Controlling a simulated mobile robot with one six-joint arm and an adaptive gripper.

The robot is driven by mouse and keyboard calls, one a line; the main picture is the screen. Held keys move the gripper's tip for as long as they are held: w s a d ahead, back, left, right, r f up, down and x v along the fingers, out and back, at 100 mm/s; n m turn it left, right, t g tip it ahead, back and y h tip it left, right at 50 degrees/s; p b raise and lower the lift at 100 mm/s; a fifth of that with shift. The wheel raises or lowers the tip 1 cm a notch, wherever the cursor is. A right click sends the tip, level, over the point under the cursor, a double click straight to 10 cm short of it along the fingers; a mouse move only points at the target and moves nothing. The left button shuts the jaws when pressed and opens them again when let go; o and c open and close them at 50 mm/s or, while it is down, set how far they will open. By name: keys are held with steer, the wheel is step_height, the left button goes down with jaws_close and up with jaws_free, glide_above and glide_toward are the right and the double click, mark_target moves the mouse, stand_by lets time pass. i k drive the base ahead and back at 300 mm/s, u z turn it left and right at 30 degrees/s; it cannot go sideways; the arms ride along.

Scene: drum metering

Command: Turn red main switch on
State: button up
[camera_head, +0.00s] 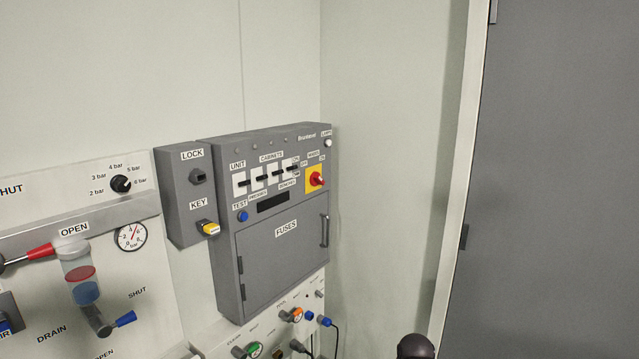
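The red main switch (317,180) is a red rotary knob on a yellow square plate, at the upper right of the grey cabinet (225,205). Small labels sit above and beside it, too small to read surely. The knob looks tilted, and I cannot tell its exact setting. Nothing covers it. My gripper is not recognisable in this view. A dark rounded shape (416,346) pokes up at the bottom edge, right of the cabinet and apart from it; I cannot tell what it is.
Left of the switch are several black toggles (260,178) and a blue TEST button (243,216). Below is the FUSES door (285,245) with its handle (324,231). A LOCK/KEY box (184,195) with a yellow key (209,228) adjoins left. A wall stands close right.

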mark_target(316, 178)
steer(key=k, duration=1.3)
steer(key=z, duration=0.35)
steer(key=i, duration=2.15)
steer(key=u, duration=0.45)
